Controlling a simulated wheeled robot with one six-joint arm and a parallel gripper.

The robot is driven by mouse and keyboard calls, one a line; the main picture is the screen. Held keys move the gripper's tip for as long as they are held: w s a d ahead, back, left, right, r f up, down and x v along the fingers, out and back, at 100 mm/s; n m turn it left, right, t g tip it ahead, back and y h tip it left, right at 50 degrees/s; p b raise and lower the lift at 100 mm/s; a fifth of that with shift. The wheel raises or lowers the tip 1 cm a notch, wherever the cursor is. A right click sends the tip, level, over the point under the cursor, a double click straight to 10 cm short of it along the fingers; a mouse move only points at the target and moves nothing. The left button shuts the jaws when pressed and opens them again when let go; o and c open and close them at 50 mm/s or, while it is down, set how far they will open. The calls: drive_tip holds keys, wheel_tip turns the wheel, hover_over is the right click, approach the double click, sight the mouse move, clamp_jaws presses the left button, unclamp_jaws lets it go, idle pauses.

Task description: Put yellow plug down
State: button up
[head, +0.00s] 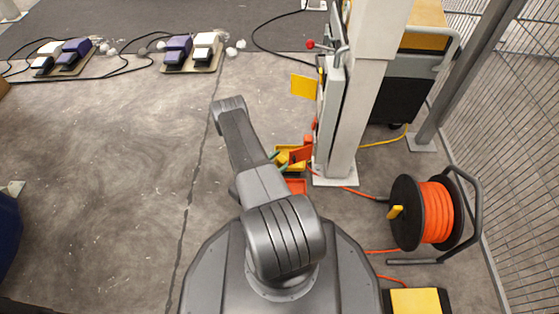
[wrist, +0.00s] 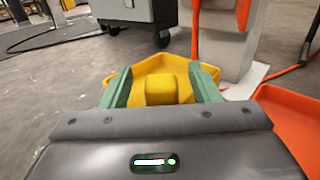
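A blocky yellow piece, which I take for the yellow plug (wrist: 162,90), sits between my gripper's green fingers in the wrist view. My gripper (wrist: 160,82) is open around it, with a visible gap on each side. A shallow yellow tray (wrist: 150,64) lies directly behind and around the plug. I cannot tell whether the plug rests on the tray's floor. In the head view, my gripper (head: 279,161) is at the yellow tray (head: 296,167) beside the white post; the plug cannot be made out there.
An orange tray (wrist: 290,112) is close on the right. The white post (head: 352,125) stands right of the yellow tray. An orange cable reel (head: 436,212) is further right, with orange cable on the floor. The floor (head: 110,180) to the left is clear.

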drive_tip(key=shift+f, duration=0.25)
drive_tip(key=shift+s+a+r, duration=0.1)
drive_tip(key=shift+a+r, duration=0.05)
drive_tip(key=shift+r, duration=0.35)
drive_tip(key=p+v, duration=0.3)
drive_tip(key=v, duration=0.8)
drive_tip(key=shift+s+a, duration=0.2)
drive_tip(key=shift+s, duration=0.05)
drive_tip(key=shift+r, duration=0.15)
drive_tip(key=b+x, duration=0.3)
drive_tip(key=x, duration=0.8)
drive_tip(key=shift+w+d, duration=0.4)
drive_tip(key=shift+f, duration=0.45)
